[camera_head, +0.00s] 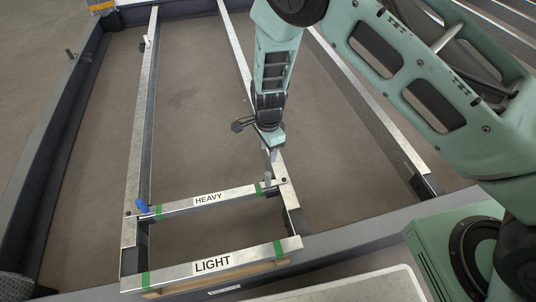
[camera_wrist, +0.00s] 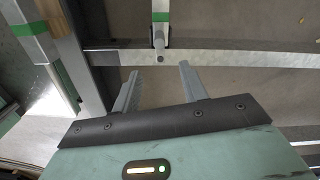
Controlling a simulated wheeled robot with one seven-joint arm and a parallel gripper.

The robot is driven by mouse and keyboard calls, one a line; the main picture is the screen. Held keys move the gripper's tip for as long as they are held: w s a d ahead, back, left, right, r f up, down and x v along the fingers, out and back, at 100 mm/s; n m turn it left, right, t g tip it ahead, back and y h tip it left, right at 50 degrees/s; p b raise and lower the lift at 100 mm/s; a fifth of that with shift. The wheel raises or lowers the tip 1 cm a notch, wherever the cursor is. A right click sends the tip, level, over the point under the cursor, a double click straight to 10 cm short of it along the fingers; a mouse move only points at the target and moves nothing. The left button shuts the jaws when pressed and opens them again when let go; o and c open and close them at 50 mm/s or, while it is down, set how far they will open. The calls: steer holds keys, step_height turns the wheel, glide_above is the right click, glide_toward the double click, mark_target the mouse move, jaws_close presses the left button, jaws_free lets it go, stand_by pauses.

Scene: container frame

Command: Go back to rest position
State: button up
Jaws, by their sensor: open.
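My gripper (camera_head: 271,156) hangs from my green arm over the middle rail of the metal frame, near the right end of the crossbar labelled HEAVY (camera_head: 207,199). In the wrist view my gripper (camera_wrist: 156,77) is open, with two grey fingers apart and nothing between them. A grey pin (camera_head: 267,180) stands at that right end, just below the fingertips in the head view. In the wrist view the pin (camera_wrist: 158,42) lies beyond the fingertips and looks apart from them. A blue pin (camera_head: 143,206) is at the crossbar's left end.
A crossbar labelled LIGHT (camera_head: 212,263) with green bands lies at the near side. Long metal rails (camera_head: 141,130) run away from me. A dark raised border (camera_head: 62,150) surrounds the frame. Brown floor (camera_head: 190,90) between the rails is mostly clear.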

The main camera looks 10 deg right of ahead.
steer(key=shift+r, duration=0.6)
steer(key=s+a+r+n+g+y, duration=0.1)
steer(key=s+a+r+n, duration=0.1)
steer(key=s+r+n, duration=0.55)
steer(key=s+a+r+n+y, duration=0.15)
steer(key=s+r, duration=0.35)
steer(key=r, duration=0.6)
steer(key=s+d+r+n+h, duration=0.1)
steer(key=s+d+r+n, duration=0.2)
steer(key=s+n, duration=0.15)
steer(key=s+d+r+n+t, duration=0.1)
steer(key=s+d+r+n, duration=0.1)
steer(key=s+r+n, duration=0.3)
steer(key=s+d+r+n+h, duration=0.1)
steer(key=s+d+r+n, duration=0.2)
steer(key=s, duration=0.4)
step_height(320, 180, up, 32)
steer(key=p, duration=3.3)
steer(key=shift+w+a+n, duration=0.2)
steer(key=shift+w+n, duration=0.05)
steer(key=shift+n, duration=0.1)
steer(key=shift+r, duration=0.1)
